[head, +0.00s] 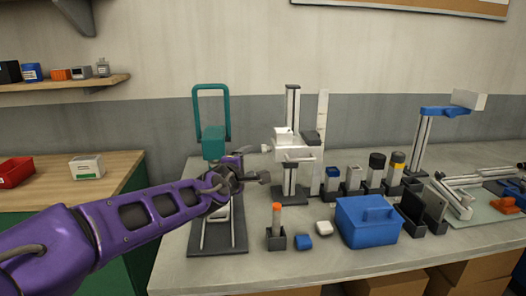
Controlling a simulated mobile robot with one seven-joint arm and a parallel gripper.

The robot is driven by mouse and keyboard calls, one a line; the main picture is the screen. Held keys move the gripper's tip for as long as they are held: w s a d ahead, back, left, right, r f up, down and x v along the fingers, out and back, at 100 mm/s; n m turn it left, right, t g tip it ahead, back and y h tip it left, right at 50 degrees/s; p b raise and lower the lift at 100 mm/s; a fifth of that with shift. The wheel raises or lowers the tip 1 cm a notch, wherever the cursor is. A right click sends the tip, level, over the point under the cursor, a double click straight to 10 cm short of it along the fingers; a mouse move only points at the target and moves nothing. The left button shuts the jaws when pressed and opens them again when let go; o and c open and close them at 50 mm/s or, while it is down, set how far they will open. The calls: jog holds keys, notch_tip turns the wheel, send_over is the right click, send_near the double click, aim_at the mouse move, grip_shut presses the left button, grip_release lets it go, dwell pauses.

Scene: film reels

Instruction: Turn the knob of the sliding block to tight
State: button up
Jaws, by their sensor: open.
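A white sliding block (296,147) sits on an upright grey column (292,105) near the middle of the table. A small light knob (266,148) seems to stick out at the block's left side; its setting is too small to read. My gripper (264,178) is open, in front of and to the left of the column, a little lower than the block. It looks empty and apart from the knob. My purple arm reaches in from the lower left.
A teal frame (196,112) on a dark base stands left, partly behind my arm. Several holders and a blue-armed stand (445,112) fill the right.

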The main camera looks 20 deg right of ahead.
aim_at(263, 151)
jog(key=b+x, duration=0.2)
jog(key=x, duration=1.4)
jog(key=shift+w, duration=0.35)
jog(key=shift+c, duration=0.2)
grip_shut()
